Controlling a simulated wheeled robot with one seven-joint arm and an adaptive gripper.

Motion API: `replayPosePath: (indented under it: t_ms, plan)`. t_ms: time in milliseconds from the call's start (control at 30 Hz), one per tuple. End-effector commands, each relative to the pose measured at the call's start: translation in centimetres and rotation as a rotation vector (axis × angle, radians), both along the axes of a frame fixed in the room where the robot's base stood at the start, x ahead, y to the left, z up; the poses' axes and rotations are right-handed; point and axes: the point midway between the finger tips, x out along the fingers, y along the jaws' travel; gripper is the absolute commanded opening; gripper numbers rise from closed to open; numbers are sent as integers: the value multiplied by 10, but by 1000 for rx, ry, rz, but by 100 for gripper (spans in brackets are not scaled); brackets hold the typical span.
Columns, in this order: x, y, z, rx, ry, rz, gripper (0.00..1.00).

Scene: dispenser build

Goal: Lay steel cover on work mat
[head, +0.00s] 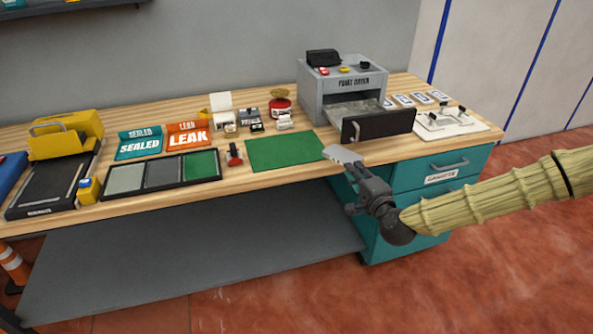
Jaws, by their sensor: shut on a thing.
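The work mat (284,151) is a flat green sheet on the wooden bench, bare on top, near the front edge. My gripper (351,168) is just right of the mat, at the bench's front edge. It is shut on a thin pale grey plate, which looks like the steel cover (341,153). The plate sticks out from the fingertips toward the mat's right corner and looks tilted. I cannot tell whether it touches the mat or hangs above it. The fingers partly hide the plate's near end.
A grey paint dryer (341,87) with its dark front flap (378,125) open stands behind my gripper. A small red and black tool (234,154) stands left of the mat, beside a three-part tray (163,174). A white board (452,123) with fittings lies at the right.

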Motion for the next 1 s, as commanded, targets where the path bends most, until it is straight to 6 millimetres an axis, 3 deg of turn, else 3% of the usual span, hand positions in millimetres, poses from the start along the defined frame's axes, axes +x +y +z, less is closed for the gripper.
replayPosePath:
  t_ms: [700,1000]
  plan:
    - [28,120,-11,0,0,2,0]
    - [34,143,-13,0,0,1,0]
